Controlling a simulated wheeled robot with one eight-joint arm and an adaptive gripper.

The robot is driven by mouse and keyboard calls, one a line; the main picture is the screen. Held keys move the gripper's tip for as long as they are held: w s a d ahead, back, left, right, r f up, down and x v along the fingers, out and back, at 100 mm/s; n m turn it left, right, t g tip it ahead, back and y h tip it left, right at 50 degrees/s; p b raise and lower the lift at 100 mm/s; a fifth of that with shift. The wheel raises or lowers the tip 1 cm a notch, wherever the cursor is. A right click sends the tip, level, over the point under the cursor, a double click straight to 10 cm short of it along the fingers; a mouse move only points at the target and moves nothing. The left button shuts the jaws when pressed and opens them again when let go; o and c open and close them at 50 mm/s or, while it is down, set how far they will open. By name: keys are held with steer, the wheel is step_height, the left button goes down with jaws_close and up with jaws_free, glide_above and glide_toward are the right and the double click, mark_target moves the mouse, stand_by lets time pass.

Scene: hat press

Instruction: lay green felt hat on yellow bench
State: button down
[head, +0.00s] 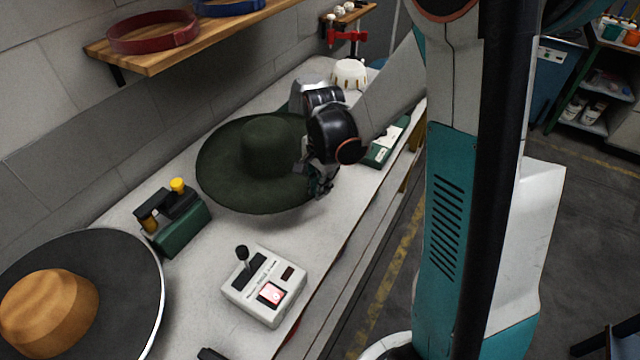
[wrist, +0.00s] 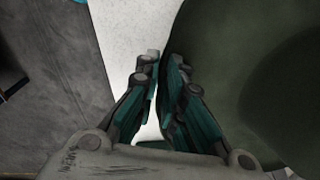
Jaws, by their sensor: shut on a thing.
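The green felt hat (head: 225,165) is dark green with a wide brim and a round crown, crown up over the pale worktop. I cannot tell whether its brim rests on the worktop or is slightly raised. My gripper (head: 320,186) is shut on the brim at the hat's right side. In the wrist view the fingers of my gripper (wrist: 162,58) are close together, and the hat (wrist: 225,75) fills the right side. The exact pinch on the brim is hidden by the fingers. I cannot make out a yellow bench in either view.
The pale worktop (head: 325,225) also carries a green device with a yellow knob (head: 177,222), a white control box (head: 264,285), a black-brimmed hat with a tan crown (head: 50,310) and a green box (head: 388,143). A wooden shelf (head: 190,45) overhangs the back. Open floor lies right.

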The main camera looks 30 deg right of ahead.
steer(key=shift+f+b, duration=2.65)
steer(key=shift+f, duration=0.95)
steer(key=shift+f+b, duration=0.65)
steer(key=shift+f, duration=0.05)
steer(key=c, duration=1.6)
jaws_free()
steer(key=shift+c, duration=0.2)
steer(key=shift+r, duration=0.1)
step_height(320, 180, up, 12)
steer(key=s+a+r+n+t, duration=0.3)
steer(key=s+n, duration=0.4)
steer(key=s+a+r+n+t, duration=0.3)
steer(key=s+r+n, duration=0.1)
steer(key=s+n, duration=0.3)
steer(key=shift+s+a+r+n+t, duration=0.2)
steer(key=shift+s+a+n+t, duration=0.1)
steer(key=shift+s, duration=0.45)
